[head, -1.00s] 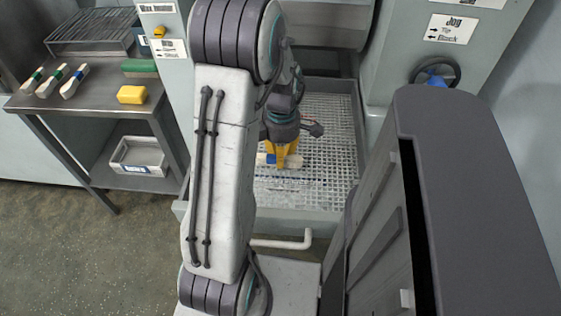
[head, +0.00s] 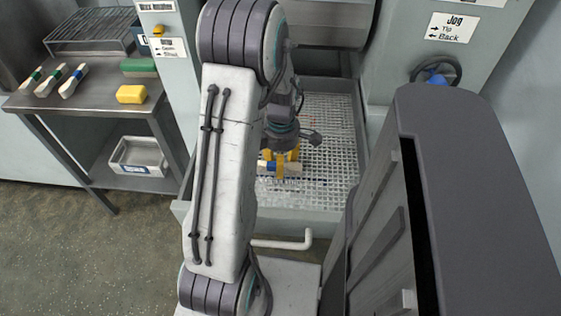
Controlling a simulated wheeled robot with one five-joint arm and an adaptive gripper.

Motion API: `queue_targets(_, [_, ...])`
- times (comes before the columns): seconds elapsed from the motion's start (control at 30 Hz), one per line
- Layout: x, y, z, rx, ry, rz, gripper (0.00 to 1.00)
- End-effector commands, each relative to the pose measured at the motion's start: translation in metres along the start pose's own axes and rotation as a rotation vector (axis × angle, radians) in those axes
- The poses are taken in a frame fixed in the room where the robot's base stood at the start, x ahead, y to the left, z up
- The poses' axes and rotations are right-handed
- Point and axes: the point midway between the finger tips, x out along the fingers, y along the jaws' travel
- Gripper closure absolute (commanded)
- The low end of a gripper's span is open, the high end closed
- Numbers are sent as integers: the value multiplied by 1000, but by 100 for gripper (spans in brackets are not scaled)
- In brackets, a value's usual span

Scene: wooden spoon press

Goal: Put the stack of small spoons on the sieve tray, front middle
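The stack of small spoons (head: 294,169) is pale wood with a blue band. It shows low over the front middle of the sieve tray (head: 325,195), a light mesh in a grey frame. My gripper (head: 284,165) points down with its yellow fingers around the stack and appears shut on it. The stack sticks out to both sides of the fingers. My arm covers the left part of the tray. I cannot tell whether the stack touches the mesh.
A steel table (head: 100,110) at left holds several banded pale wooden pieces (head: 73,82), a yellow block (head: 131,94), a green block (head: 139,66) and a wire rack (head: 92,35). A white bin (head: 139,156) sits below. A pale bent handle (head: 285,243) sticks out before the tray.

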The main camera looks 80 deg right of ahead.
Motion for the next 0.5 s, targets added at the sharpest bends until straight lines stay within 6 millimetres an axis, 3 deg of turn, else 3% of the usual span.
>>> queue_targets(0.27, [-2,0,0,0,0,0,57])
queue_targets(0.5, [-30,1,0,0,-1,5,57])
